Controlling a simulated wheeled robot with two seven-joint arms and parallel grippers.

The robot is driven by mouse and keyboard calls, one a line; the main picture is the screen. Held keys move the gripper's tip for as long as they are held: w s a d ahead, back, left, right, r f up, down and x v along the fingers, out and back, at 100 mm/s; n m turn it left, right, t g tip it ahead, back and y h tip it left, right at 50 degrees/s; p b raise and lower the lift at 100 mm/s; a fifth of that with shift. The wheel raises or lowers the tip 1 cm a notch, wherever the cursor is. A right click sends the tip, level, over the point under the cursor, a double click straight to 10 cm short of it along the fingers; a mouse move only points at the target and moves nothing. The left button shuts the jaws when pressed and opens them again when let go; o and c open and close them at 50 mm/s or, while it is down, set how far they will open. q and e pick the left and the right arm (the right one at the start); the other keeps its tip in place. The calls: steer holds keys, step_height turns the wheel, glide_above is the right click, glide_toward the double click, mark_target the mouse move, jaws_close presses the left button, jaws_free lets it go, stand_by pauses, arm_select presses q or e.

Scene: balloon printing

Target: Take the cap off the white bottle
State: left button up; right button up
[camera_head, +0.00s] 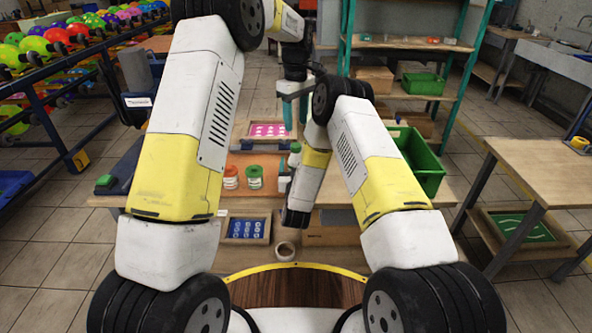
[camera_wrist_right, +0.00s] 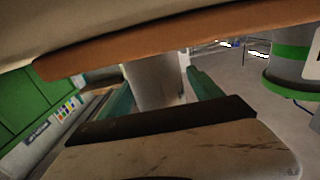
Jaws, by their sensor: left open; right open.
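The white bottle (camera_head: 293,160) stands on the wooden table in the middle of the head view, with a green cap (camera_head: 295,147) on top. My left gripper (camera_head: 296,126) points down just above the cap, its two teal fingers apart and nothing seen between them. In the right wrist view, the pale cylinder of the bottle (camera_wrist_right: 155,85) rises between the teal fingers of my open right gripper (camera_wrist_right: 162,92). Whether the fingers touch it is unclear.
A green crate (camera_head: 428,160) is at the right.

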steer(key=shift+w, duration=0.4)
jaws_close()
